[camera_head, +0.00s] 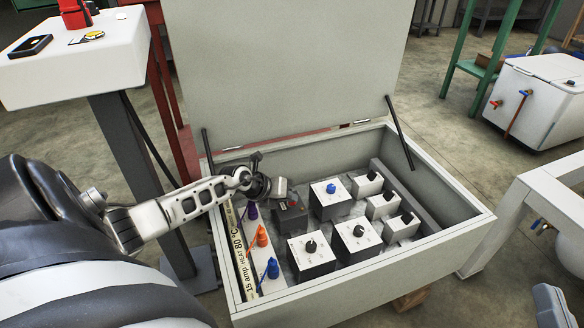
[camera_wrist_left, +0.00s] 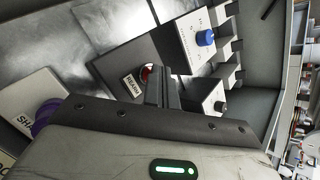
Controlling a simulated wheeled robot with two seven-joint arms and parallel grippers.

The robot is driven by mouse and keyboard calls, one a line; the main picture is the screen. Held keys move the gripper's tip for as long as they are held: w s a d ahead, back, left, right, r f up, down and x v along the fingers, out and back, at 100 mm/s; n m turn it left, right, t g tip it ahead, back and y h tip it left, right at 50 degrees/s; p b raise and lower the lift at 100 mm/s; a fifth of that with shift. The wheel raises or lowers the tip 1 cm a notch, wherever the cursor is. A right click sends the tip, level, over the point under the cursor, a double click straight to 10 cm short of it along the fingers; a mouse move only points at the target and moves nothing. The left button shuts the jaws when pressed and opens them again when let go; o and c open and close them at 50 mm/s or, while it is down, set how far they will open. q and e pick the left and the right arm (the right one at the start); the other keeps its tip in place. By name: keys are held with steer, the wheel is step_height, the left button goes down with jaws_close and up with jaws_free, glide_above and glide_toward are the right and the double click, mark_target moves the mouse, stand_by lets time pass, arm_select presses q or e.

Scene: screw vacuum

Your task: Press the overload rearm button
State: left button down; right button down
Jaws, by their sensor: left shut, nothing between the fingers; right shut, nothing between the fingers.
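The overload rearm button is a small red button (camera_head: 292,204) on a dark box (camera_head: 290,216) inside the open grey cabinet (camera_head: 462,222). In the left wrist view the red button (camera_wrist_left: 147,71) is partly hidden behind my fingers, next to a label reading "REARM" (camera_wrist_left: 132,82). My left gripper (camera_head: 280,188) is shut and empty, just above and behind the dark box. In the left wrist view its closed fingers (camera_wrist_left: 160,86) overlap the button's right edge. I cannot tell whether they touch it. My right gripper is not in view.
Purple, orange and blue knobs line the cabinet's left strip (camera_head: 272,268). White boxes with black knobs and one blue knob (camera_head: 331,188) stand right of the dark box. The raised lid (camera_head: 285,70) stands behind. A white-topped stand (camera_head: 80,62) is at left.

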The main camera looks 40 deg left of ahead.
arm_select(q)
steer(key=shift+r+p, duration=0.65)
steer(key=shift+p, duration=0.05)
step_height(320, 180, up, 5)
steer(key=p, duration=0.5)
steer(key=shift+d, duration=0.1)
stand_by(0.6)
